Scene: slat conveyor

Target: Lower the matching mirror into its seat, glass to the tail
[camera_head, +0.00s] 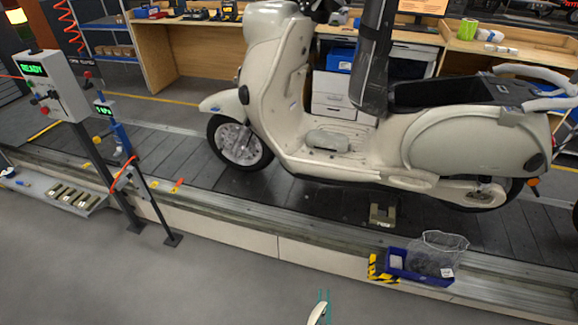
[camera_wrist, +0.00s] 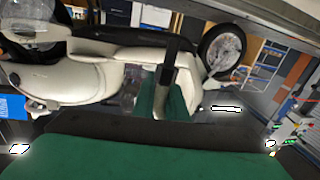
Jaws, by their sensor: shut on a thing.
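A cream scooter (camera_head: 290,100) stands on the slat conveyor, its front wheel to the left in the head view. Its handlebar area is cut by the top edge, and I cannot make out a mirror seat there. My gripper (camera_head: 324,300) shows as thin teal fingers at the bottom edge, well in front of the conveyor. It is shut on a cream mirror (camera_head: 317,314), partly cut off by the frame. In the wrist view a dark stem (camera_wrist: 173,60) stands between the green finger pads, and the scooter (camera_wrist: 75,82) lies beyond it. Which way the glass faces is hidden.
A control box (camera_head: 50,88) reading READY and a thinner post stand at the left. The floor in front is clear.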

